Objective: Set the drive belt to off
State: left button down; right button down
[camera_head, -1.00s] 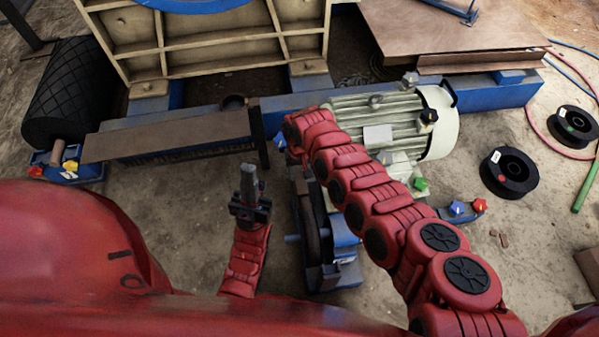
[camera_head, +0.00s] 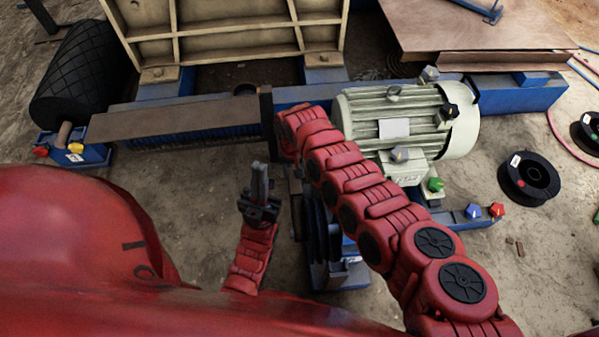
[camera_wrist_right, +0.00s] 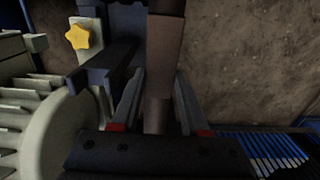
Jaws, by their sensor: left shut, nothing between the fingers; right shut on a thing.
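My right arm reaches across to the left side of the pale green motor (camera_head: 400,120). In the head view its own arm links hide the right gripper's fingertips. In the right wrist view my right gripper (camera_wrist_right: 158,118) is shut on a flat brown strip (camera_wrist_right: 165,55) that stands upright between its fingers; I cannot tell whether this is the drive belt. My left gripper (camera_head: 259,182) is shut and empty, pointing up above the floor, left of a dark wheel-like part (camera_head: 322,240). No off marking is readable.
A long blue frame (camera_head: 300,97) with a brown plate (camera_head: 170,118) runs behind my grippers. A black roller (camera_head: 80,75) lies at the left. Star knobs, including a yellow one (camera_wrist_right: 78,37), and black spools (camera_head: 528,178) are around. Bare floor (camera_head: 190,190) lies left of my left gripper.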

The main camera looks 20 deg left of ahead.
aim_at(293, 175)
jog(key=shift+s+a+f, duration=0.1)
jog(key=shift+s+f, duration=0.05)
jog(key=shift+s, duration=0.05)
jog(key=c, duration=0.8)
grip_release()
jog(key=o, duration=0.4)
jog(key=shift+w, duration=0.1)
jog(key=shift+r, duration=0.35)
notch_tip(293, 175, up, 17)
jog(key=p, duration=0.6)
jog(key=shift+f, duration=0.15)
